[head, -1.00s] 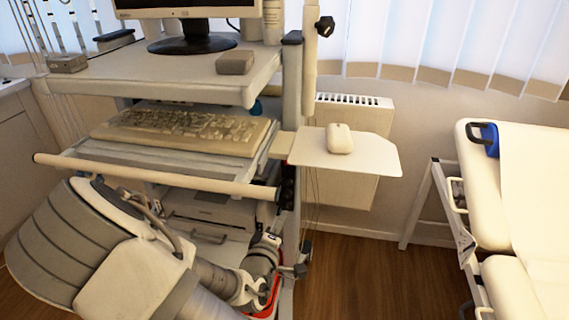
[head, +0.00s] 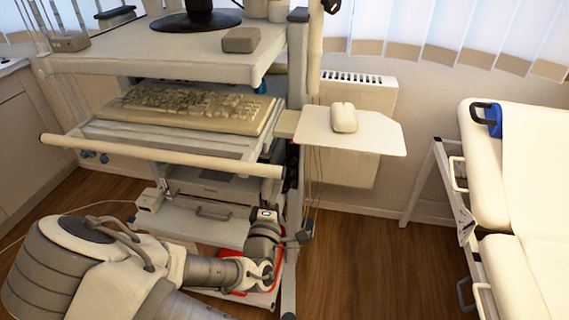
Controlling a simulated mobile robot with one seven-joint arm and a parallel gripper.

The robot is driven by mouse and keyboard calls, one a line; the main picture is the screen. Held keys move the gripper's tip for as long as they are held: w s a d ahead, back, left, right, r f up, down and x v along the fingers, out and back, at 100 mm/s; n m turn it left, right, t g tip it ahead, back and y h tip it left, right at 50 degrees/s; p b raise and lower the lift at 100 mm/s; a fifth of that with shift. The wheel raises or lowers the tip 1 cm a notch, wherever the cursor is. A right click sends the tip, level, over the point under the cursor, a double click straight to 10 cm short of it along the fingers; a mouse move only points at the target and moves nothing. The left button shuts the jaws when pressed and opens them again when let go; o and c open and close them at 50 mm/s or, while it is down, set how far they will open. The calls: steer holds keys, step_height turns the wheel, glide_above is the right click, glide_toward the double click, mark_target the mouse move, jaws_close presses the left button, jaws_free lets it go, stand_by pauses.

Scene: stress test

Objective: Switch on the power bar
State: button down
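A dark upright strip (head: 291,165) on the right post of the cart looks like the power bar. Only a narrow part of it shows beside the end of the cream rail, and I cannot make out its switch or any light. My arm reaches in from the lower left, low in front of the cart. My gripper (head: 303,234) is at the arm's end, by the lower right post and below the strip. It is small and dark in the view, and its fingers cannot be told apart. I see nothing held in it.
The cart (head: 160,60) has a keyboard (head: 190,108) on its middle shelf and a cream rail (head: 160,156) across the front. A side tray (head: 375,135) with a mouse (head: 344,117) juts right. An examination couch (head: 485,200) stands right. Floor between is clear.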

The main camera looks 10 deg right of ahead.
steer(key=b+x, duration=0.2)
steer(key=x, duration=1.1)
steer(key=shift+d, duration=0.1)
